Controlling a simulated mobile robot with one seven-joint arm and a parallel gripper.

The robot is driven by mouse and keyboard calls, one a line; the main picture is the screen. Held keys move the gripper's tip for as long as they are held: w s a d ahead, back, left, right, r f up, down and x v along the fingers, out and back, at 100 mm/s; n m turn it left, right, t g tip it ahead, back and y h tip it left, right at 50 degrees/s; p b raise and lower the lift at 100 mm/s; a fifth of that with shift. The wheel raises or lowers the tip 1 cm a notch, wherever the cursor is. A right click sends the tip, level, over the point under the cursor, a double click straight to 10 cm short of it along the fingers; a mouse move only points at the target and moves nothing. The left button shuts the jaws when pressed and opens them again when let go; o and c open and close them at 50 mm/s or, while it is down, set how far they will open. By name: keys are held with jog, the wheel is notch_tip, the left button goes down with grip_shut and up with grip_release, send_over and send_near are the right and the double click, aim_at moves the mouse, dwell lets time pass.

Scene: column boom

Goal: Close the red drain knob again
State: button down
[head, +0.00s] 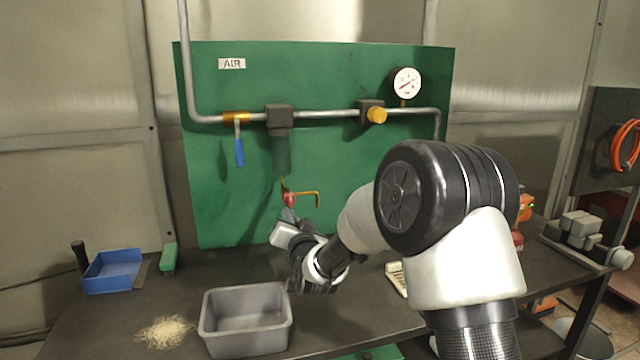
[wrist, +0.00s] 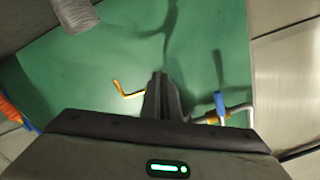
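The red drain knob (head: 290,199) hangs below the dark filter bowl (head: 281,155) on the green panel (head: 230,210), beside a bent brass tube (head: 308,194). My gripper (head: 288,213) points up from below, with its fingertips right at the underside of the knob. In the wrist view, which is turned upside down, the two fingers of my gripper (wrist: 159,78) are close together. They hide the knob there, and the brass tube (wrist: 128,95) runs in behind them. I cannot tell whether the fingers touch the knob.
A valve with a blue lever (head: 239,152), a steel pipe and a gauge (head: 406,83) are on the panel. A grey bin (head: 246,320), a blue tray (head: 113,271) and a pale fibre pile (head: 166,332) are on the dark bench.

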jog(key=shift+w+d+r+b, duration=0.15)
jog(key=shift+d+r+b, duration=0.15)
jog(key=shift+b, duration=0.2)
jog(key=b+v, duration=0.2)
jog(key=v, duration=0.4)
jog(key=shift+a+f, duration=0.3)
jog(key=shift+a, duration=0.05)
jog(key=shift+s, duration=0.2)
